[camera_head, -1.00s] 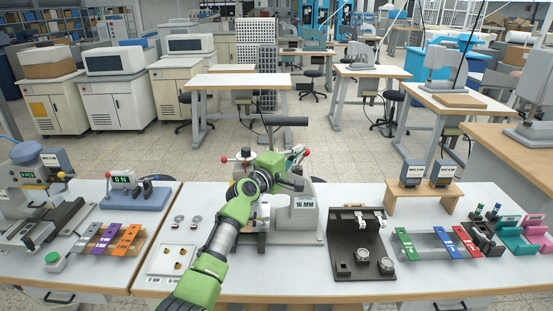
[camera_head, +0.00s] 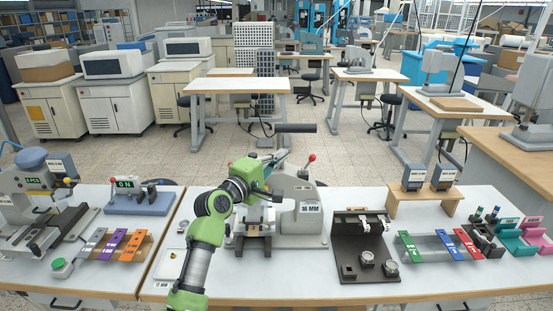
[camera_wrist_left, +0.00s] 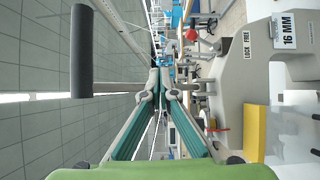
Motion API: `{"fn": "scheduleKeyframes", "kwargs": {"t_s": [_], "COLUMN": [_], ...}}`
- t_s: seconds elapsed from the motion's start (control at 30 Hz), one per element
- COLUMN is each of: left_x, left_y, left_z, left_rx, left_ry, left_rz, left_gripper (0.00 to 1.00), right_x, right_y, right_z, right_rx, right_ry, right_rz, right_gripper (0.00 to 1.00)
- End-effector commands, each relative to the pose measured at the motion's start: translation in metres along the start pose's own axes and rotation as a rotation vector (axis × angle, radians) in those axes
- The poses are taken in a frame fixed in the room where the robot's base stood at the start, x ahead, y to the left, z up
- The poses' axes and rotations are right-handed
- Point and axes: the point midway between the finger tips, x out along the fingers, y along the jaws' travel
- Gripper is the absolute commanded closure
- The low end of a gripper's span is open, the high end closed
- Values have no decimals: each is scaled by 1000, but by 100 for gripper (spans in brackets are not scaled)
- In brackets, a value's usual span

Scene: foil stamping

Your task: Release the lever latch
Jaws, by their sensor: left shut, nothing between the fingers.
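The grey press marked 16 MM (camera_head: 311,208) stands at the middle of the table. Its long dark lever handle (camera_head: 296,128) sticks out above it and also shows at the left of the left wrist view (camera_wrist_left: 82,50). A red ball knob (camera_head: 312,157) is on the press's upper right; a red knob (camera_wrist_left: 191,34) shows beside the LOCK FREE label (camera_wrist_left: 247,46) in the left wrist view. My left gripper (camera_head: 279,157) is shut and empty, its fingertips (camera_wrist_left: 160,70) below the handle and left of the red knob, apparently touching neither. My right gripper is out of view.
A black fixture (camera_head: 362,240) stands right of the press, with a rack of coloured bars (camera_head: 440,244) beyond it. A small wooden stand (camera_head: 424,194) is behind them. Another press (camera_head: 32,205) and a coloured-bar rack (camera_head: 114,244) are at left.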

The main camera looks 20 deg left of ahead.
Motion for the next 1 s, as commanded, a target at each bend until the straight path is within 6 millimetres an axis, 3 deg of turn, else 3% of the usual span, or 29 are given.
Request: {"fn": "scheduleKeyframes", "kwargs": {"t_s": [0.23, 0.57, 0.67, 0.77, 0.87, 1.0], "left_x": [-14, -15, -18, -30, -58, -120], "left_y": [4, 5, -3, -33, -85, -168], "left_z": [1, 1, 4, 14, 32, 61], "left_rx": [0, 0, 18, 95, 242, 501], "left_ry": [1, 0, -3, -17, -52, -142], "left_rz": [0, 0, -17, -82, -201, -409], "left_gripper": [100, 100, 100, 100, 100, 100], "right_x": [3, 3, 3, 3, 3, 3], "right_y": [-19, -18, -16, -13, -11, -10], "right_z": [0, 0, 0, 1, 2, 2], "right_rx": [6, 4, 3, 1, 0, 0], "right_ry": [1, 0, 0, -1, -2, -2], "right_rz": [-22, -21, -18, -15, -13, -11], "right_gripper": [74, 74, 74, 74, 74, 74]}}
